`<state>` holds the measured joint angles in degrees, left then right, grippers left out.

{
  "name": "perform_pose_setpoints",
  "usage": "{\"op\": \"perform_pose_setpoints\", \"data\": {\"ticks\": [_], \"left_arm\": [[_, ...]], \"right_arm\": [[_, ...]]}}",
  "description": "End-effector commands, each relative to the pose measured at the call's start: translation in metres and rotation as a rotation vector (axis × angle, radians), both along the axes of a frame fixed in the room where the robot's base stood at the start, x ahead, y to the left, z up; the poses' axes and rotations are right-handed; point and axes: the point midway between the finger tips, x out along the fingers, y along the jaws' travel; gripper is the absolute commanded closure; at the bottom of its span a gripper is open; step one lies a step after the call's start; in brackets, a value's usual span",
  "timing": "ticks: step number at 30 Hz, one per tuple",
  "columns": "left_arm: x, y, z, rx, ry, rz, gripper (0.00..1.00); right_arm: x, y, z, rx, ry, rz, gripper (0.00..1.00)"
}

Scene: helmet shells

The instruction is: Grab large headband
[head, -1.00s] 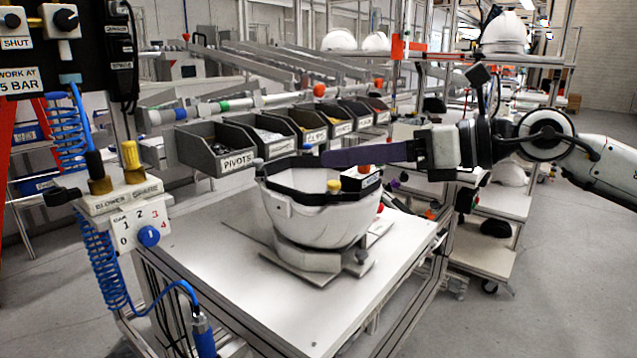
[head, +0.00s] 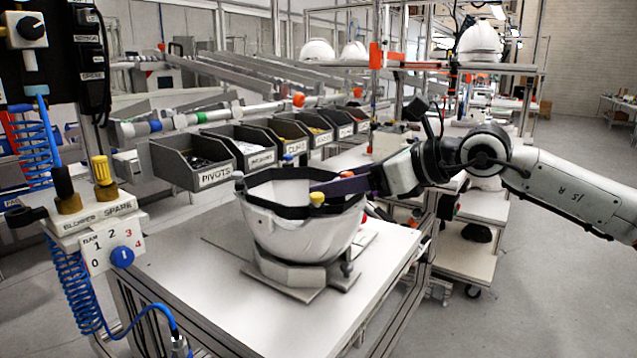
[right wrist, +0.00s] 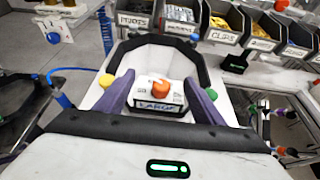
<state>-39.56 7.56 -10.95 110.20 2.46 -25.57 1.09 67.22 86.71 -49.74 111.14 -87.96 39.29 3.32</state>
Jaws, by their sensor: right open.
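A white helmet shell (head: 290,235) sits open side up on a grey fixture (head: 290,270) on the table. A black band (head: 262,207) runs around inside its opening and also shows in the right wrist view (right wrist: 165,42). A white box lettered LARGE (right wrist: 155,107), with an orange knob, sits within the band. My right gripper (head: 318,187) reaches over the shell from the right, low at the opening. In the right wrist view its open purple fingers (right wrist: 158,82) lie either side of the box; contact cannot be told. The box is hidden in the head view. My left gripper is out of view.
Grey bins lettered PIVOTS (head: 190,160) and others line up behind the table (head: 190,270). A control panel with a numbered dial (head: 112,250) and a coiled blue hose (head: 75,300) stand at left. The table is clear around the fixture.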

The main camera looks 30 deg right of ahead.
Motion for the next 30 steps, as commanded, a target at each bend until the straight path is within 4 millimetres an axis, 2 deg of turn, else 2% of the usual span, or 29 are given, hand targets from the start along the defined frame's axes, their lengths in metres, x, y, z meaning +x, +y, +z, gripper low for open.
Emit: {"op": "perform_pose_setpoints", "data": {"ticks": [4,11,18,25,30], "left_arm": [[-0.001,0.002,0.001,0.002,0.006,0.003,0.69],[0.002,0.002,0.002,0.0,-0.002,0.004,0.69],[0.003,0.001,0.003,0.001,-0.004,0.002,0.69],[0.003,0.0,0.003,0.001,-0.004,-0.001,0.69],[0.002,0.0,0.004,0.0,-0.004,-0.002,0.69]], "right_arm": [[0.013,0.005,-0.006,0.001,0.002,-0.001,0.38],[0.015,0.005,-0.008,0.001,0.001,-0.002,0.38],[0.014,0.005,-0.007,0.001,-0.001,-0.001,0.71],[0.015,0.005,-0.005,0.001,-0.002,-0.001,0.71],[0.015,0.005,0.018,0.002,-0.007,-0.001,0.71]]}}
